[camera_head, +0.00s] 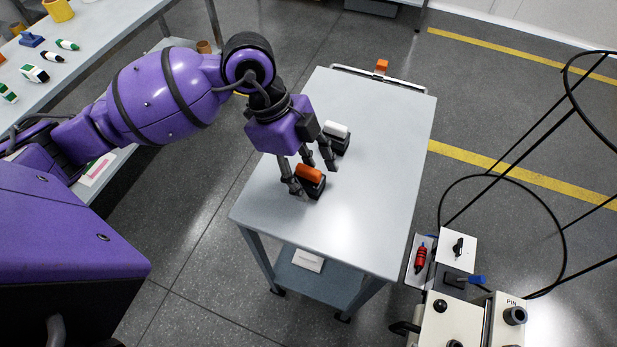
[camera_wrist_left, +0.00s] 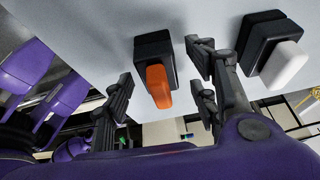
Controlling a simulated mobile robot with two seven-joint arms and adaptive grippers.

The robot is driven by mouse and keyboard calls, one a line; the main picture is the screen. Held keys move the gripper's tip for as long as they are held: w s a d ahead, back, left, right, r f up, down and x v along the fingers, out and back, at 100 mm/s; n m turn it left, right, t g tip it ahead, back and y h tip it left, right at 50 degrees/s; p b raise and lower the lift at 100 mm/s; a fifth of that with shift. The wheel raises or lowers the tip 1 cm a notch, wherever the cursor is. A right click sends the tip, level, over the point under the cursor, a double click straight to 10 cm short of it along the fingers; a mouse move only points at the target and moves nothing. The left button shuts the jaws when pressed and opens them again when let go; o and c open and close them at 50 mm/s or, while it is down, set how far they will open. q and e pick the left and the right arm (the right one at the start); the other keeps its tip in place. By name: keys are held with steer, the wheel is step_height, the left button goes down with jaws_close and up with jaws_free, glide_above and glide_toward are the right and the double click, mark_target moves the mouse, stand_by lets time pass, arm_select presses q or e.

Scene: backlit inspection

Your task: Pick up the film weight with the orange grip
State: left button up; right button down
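The film weight with the orange grip (camera_head: 309,174) is a small black block with an orange bar on top, standing on the light grey cart top. It also shows in the left wrist view (camera_wrist_left: 157,84). My left gripper (camera_head: 315,179) is open and low over the cart, with its fingers on opposite sides of this weight. In the left wrist view the left gripper (camera_wrist_left: 162,92) shows gaps between the fingers and the weight. A similar black weight with a white grip (camera_head: 336,130) stands just behind; it also shows in the left wrist view (camera_wrist_left: 286,66). My right gripper is not in view.
The cart top (camera_head: 380,210) is bare toward the front and right. A workbench with small items (camera_head: 36,74) is at left; a control panel (camera_head: 452,250) and black wire frame are at right.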

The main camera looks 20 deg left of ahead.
arm_select(q)
jaws_close()
steer(key=shift+r, duration=0.1)
